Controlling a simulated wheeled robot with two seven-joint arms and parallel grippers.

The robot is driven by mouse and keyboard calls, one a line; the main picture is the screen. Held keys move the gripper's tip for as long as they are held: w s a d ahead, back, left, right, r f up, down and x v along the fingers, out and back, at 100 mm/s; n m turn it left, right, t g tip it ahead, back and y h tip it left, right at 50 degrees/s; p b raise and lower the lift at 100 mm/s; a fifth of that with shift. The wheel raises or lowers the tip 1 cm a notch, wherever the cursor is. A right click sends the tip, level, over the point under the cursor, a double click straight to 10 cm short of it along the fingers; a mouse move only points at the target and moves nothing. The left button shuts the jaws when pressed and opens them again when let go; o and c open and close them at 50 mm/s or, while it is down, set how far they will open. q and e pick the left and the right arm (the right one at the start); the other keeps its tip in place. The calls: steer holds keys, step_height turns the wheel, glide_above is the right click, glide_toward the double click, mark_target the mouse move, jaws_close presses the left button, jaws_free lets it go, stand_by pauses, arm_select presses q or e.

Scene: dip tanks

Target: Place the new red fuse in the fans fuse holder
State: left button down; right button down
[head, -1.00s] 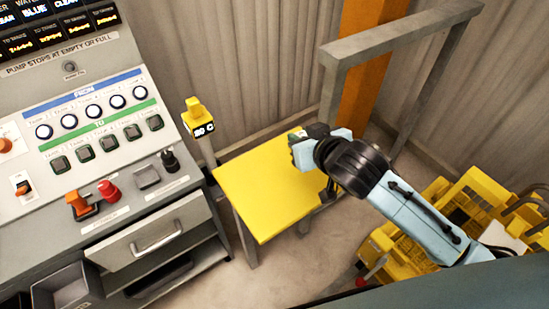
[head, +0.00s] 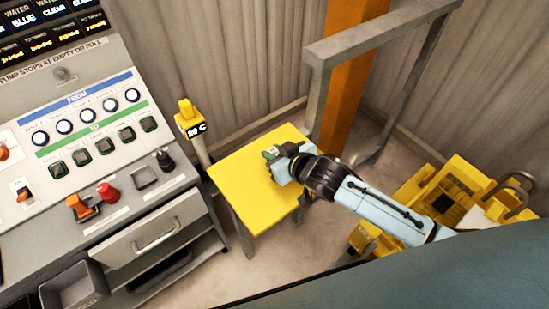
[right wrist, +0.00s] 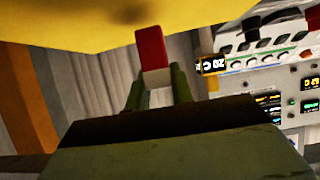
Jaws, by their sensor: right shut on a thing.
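My right gripper (head: 270,154) is over the yellow table top, its arm coming in from the right. In the right wrist view, its green fingers (right wrist: 158,85) are shut on a small block-like piece, red at its outer end and white nearer the fingers; it looks like the red fuse (right wrist: 151,48). The fuse is too small to make out in the head view. The gap between it and the table is unclear. I cannot pick out the fans fuse holder in these frames. My left gripper is not in view.
A yellow table (head: 250,205) stands beside the grey control panel (head: 90,130) with its switches and red knob (head: 107,192). A yellow-topped post (head: 190,122) stands between them. A grey frame (head: 375,35) rises behind. Yellow equipment (head: 450,195) is at right.

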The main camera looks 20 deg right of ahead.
steer(key=shift+f, duration=1.05)
steer(key=shift+f, duration=0.2)
steer(key=c, duration=1.2)
jaws_free()
